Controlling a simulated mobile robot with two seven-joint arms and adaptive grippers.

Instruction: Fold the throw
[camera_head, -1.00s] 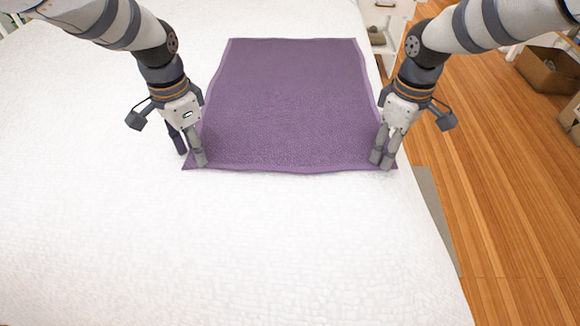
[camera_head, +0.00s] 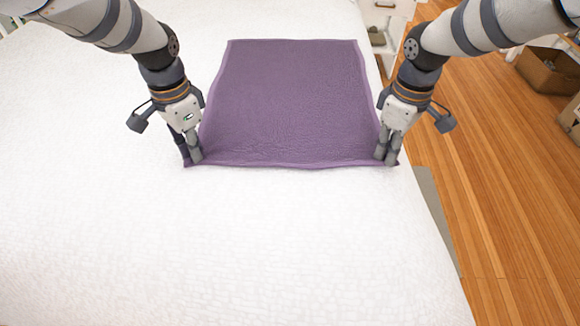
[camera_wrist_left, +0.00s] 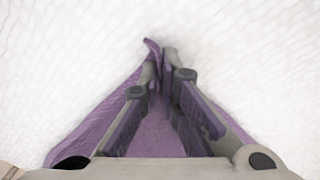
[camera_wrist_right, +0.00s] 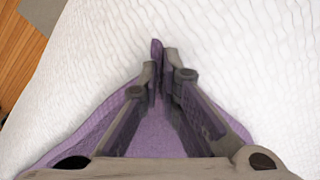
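The purple throw (camera_head: 285,105) lies spread out on the white bed. My left gripper (camera_head: 191,157) is at its near left corner. In the left wrist view the fingers (camera_wrist_left: 160,60) are closed together with a bit of purple cloth pinched between the tips. My right gripper (camera_head: 386,156) is at the near right corner. In the right wrist view its fingers (camera_wrist_right: 161,62) are closed on the throw (camera_wrist_right: 157,45), with a corner poking out past the tips. The near edge between the grippers looks slightly wavy.
The white bed (camera_head: 200,250) is clear in front of the throw and to its left. The bed's right edge drops to a wooden floor (camera_head: 500,200) with a grey rug (camera_head: 436,220). A brown box (camera_head: 550,70) and a white nightstand (camera_head: 385,35) stand to the right.

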